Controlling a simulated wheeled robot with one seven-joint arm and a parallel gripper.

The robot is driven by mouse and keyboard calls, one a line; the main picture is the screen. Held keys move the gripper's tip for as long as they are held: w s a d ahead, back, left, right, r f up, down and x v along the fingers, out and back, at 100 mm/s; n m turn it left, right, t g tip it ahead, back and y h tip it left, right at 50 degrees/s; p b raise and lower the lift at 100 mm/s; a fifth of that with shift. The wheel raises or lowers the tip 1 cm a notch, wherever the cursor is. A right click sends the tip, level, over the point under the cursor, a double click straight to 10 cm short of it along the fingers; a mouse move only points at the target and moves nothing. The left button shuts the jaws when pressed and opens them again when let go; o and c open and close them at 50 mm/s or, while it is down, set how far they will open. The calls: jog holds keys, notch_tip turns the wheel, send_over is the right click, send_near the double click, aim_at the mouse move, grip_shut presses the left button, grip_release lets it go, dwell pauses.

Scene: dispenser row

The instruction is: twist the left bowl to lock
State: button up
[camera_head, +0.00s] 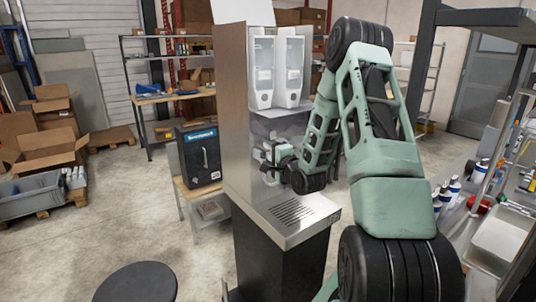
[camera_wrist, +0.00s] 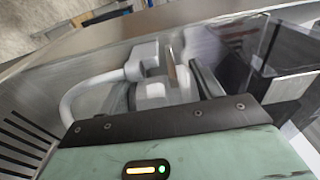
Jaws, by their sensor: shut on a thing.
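The dispenser (camera_head: 236,110) is a tall steel cabinet with two white units with clear windows side by side on its upper front, the left unit (camera_head: 263,75) and the right unit (camera_head: 292,72). My gripper (camera_head: 270,160) is at the cabinet front, below the left unit. In the wrist view my gripper (camera_wrist: 172,75) is shut on a white handle-like part beside a curved white tube (camera_wrist: 90,90). A clear, see-through wall surrounds this part. I cannot tell for sure which bowl it belongs to; my arm and the glare hide much of it.
A slotted drip tray (camera_head: 292,212) juts out below my gripper. A black box (camera_head: 200,155) stands on a low table to the left. A dark clear-walled container (camera_wrist: 270,60) is close on the right in the wrist view. A round black stool (camera_head: 137,284) stands in front on open floor.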

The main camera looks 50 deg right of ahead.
jog(key=shift+w+r+m+g+h+p, duration=0.1)
jog(key=shift+w+m+g+h+p, duration=0.25)
jog(key=shift+m+h, duration=0.4)
jog(key=shift+m+g+h+p, duration=0.45)
jog(key=shift+m+g+h, duration=0.2)
jog(key=shift+h, duration=0.6)
jog(key=shift+w+d+m+g+h+b, duration=0.15)
jog(key=shift+m+g+h+b, duration=0.25)
jog(key=shift+m+g+h, duration=0.3)
jog(key=shift+w+d+m+g+h+b, duration=0.1)
jog(key=shift+w+m+g+h+b, duration=0.1)
jog(key=shift+m+g+h+b, duration=0.35)
jog(key=shift+w+d+m+g+h+b, duration=0.15)
jog(key=shift+m+g+h+b, duration=0.1)
jog(key=shift+m+g+h, duration=0.55)
jog(key=shift+h, duration=0.25)
jog(key=o, duration=1.4)
jog(key=shift+c, duration=0.2)
